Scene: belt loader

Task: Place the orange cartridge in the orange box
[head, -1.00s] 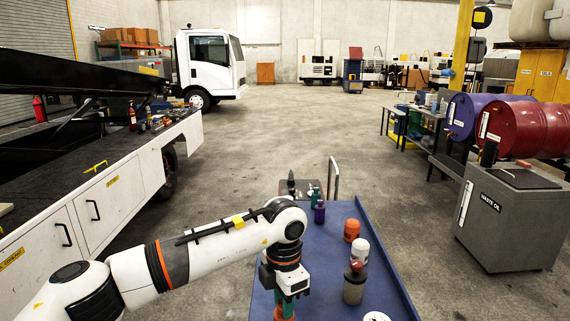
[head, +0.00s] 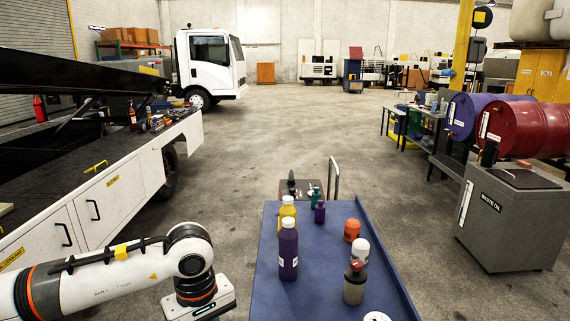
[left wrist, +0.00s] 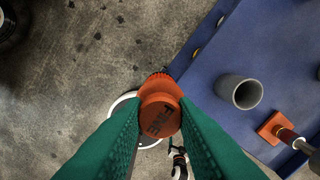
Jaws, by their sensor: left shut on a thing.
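In the left wrist view, the orange cartridge (left wrist: 160,112) has a ribbed end and dark lettering on its face. My left gripper (left wrist: 161,122) is shut on it, with a green finger on each side. The cartridge is held over the grey floor, beside the edge of the blue cart top. In the head view, my left wrist is at the lower left, left of the cart, and its fingers and the cartridge are below the frame. I cannot make out an orange box in either view. My right gripper is not in view.
The blue cart top (head: 325,295) carries purple (head: 288,250) and yellow bottles, an orange-topped container (head: 351,230), a white-topped one (head: 360,250) and a grey red-capped one (head: 354,285). A white service truck body (head: 120,195) stands left. A waste oil bin (head: 505,235) stands right.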

